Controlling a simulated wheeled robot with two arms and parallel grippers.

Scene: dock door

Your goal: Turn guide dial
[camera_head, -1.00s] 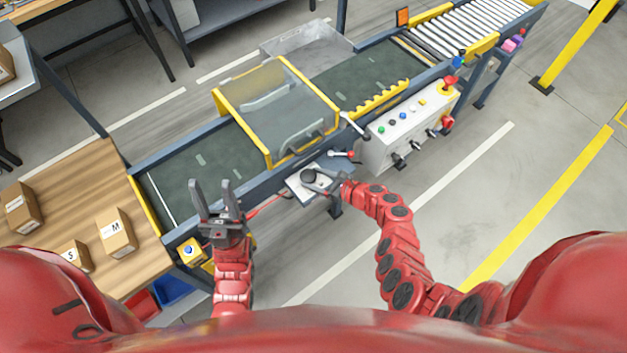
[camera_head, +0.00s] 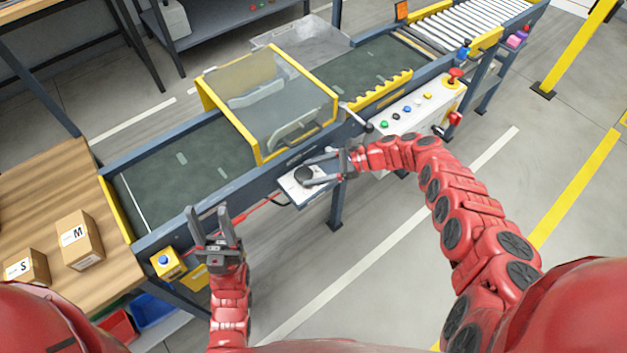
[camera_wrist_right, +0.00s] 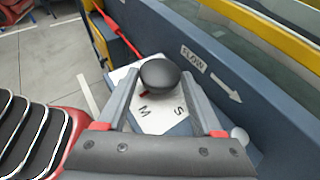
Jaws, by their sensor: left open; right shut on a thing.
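The guide dial is a round black knob (camera_head: 304,175) on a white plate (camera_head: 292,190) fixed to the near side of the conveyor. In the right wrist view the knob (camera_wrist_right: 160,74) stands between my fingers, and the plate (camera_wrist_right: 150,122) shows the letters M and S, with a red mark by the knob. My right gripper (camera_head: 318,170) reaches it from the right and is shut on the knob. It also shows in the right wrist view (camera_wrist_right: 160,88). My left gripper (camera_head: 208,216) is open and empty, upright in front of the conveyor's near left part.
A yellow-framed clear guard (camera_head: 270,95) spans the belt (camera_head: 180,160). A white control box (camera_head: 420,108) with buttons and a red knob stands right of the dial. A wooden table (camera_head: 60,180) with boxes marked S and M is at left. A red cord runs along the conveyor's side.

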